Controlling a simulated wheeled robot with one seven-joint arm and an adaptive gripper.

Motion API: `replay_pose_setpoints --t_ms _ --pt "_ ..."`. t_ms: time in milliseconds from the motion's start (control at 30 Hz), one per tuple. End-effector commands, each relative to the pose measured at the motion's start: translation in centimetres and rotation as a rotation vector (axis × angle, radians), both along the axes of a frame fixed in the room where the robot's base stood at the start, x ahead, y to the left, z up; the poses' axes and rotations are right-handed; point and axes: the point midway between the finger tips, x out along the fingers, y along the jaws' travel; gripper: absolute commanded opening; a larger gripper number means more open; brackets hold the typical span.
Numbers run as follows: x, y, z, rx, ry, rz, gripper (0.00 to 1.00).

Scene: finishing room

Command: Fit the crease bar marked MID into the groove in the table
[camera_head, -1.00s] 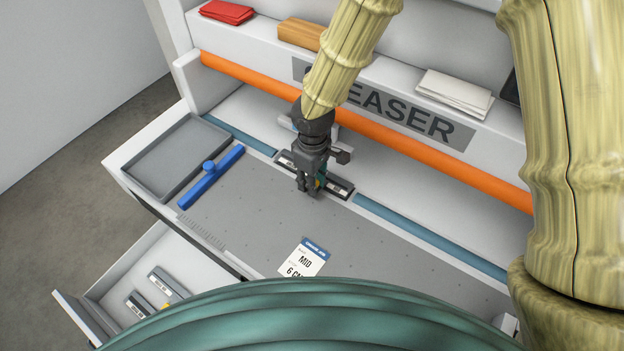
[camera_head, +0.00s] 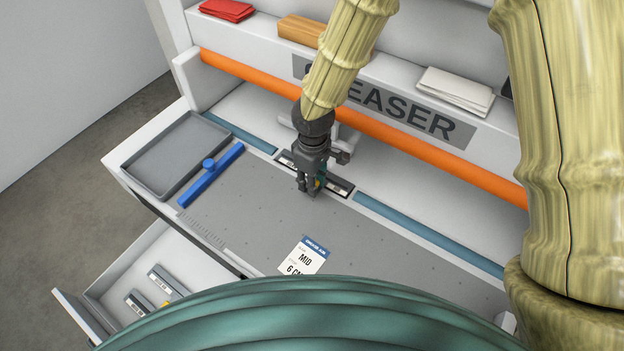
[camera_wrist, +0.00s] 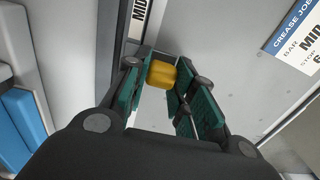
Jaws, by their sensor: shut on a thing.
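My gripper (camera_head: 311,190) is shut on the yellow grip (camera_wrist: 162,73) of the crease bar, at the line of the groove at the back of the table. The bar (camera_head: 339,187) is a narrow metal strip whose ends show on both sides of the fingers. Its label, partly cut off by the frame edge, begins "MID" in the wrist view (camera_wrist: 138,20). The bar lies along the dark slot between two blue strips. I cannot tell whether it is fully down in the groove, because the gripper hides its middle.
A job card (camera_head: 304,257) reading MID lies on the grey table (camera_head: 262,215). A blue tool (camera_head: 211,176) and a grey tray (camera_head: 176,155) are at left. An open drawer (camera_head: 118,270) below holds other bars. An orange rail (camera_head: 420,149) runs behind the groove.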

Motion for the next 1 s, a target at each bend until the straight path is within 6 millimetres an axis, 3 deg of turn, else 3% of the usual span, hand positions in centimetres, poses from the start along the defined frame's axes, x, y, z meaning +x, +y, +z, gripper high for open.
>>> replay_pose_setpoints --t_ms 467,500,633,1000 --pt "0.03 -0.01 -0.27 0.000 0.000 -0.001 0.00" --pt "0.03 -0.01 -0.27 0.000 0.000 -0.001 0.29" --pt "0.03 -0.01 -0.28 0.000 0.000 -0.001 0.51" --pt "0.06 -0.02 0.01 0.000 0.000 -0.001 0.51"
